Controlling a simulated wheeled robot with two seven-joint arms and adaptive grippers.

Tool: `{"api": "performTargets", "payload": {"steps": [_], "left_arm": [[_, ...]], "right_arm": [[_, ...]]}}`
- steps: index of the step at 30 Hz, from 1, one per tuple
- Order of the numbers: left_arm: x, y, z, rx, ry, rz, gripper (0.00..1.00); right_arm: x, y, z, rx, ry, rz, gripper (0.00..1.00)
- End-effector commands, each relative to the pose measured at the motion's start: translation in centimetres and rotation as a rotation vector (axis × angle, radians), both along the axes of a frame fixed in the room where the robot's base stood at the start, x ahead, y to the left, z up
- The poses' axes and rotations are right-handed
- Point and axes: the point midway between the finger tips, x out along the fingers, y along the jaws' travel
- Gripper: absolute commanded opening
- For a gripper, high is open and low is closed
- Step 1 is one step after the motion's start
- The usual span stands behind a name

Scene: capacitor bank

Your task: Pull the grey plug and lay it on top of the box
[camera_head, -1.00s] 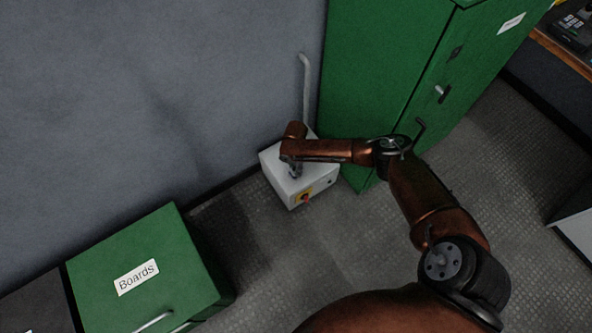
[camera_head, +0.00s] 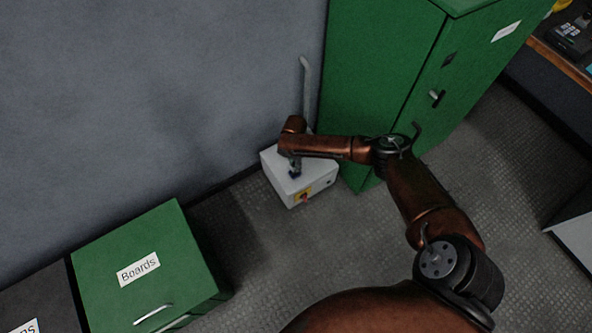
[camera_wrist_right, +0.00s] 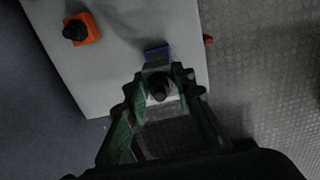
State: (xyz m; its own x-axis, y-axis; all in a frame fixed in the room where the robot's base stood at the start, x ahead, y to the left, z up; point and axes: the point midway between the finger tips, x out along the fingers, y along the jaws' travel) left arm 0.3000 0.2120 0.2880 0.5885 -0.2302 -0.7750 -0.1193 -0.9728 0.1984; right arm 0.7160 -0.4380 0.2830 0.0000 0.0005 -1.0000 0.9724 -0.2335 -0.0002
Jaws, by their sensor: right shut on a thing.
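A pale grey box (camera_head: 281,180) stands on the floor against the wall. My right gripper (camera_head: 294,172) points down over its top. In the right wrist view, the right gripper (camera_wrist_right: 160,80) is shut around a plug (camera_wrist_right: 160,90) with a dark round end; its fingers hide much of it. A blue square (camera_wrist_right: 156,50) on the box shows just beyond the fingertips. I cannot tell whether the plug still touches it. An orange square (camera_wrist_right: 88,25) with a black round piece on it sits at the upper left of the box top. My left gripper is not in view.
A tall green cabinet (camera_head: 380,70) with handles stands close to the right of the box. A green case labelled Boards (camera_head: 190,260) is at the lower left. A grey pipe (camera_head: 305,90) runs up the wall behind the box. Patterned floor between is clear.

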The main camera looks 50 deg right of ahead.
Motion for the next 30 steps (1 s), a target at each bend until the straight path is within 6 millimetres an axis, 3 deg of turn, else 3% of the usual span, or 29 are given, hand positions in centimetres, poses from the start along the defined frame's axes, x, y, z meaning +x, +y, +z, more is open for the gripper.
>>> {"api": "performTargets", "payload": {"steps": [10, 23, 26, 30], "left_arm": [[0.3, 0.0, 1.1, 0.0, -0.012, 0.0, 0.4], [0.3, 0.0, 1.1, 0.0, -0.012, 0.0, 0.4], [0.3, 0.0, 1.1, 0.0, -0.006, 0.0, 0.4], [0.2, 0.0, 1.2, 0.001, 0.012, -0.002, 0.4]], "right_arm": [[0.0, 0.0, 1.5, 0.0, -0.001, 0.0, 0.0], [0.2, 0.2, 1.8, 0.0, 0.0, -0.006, 0.0], [1.1, 1.3, 3.3, 0.001, -0.004, -0.04, 0.0], [3.3, 4.7, 8.0, 0.002, -0.01, -0.16, 0.0]]}}
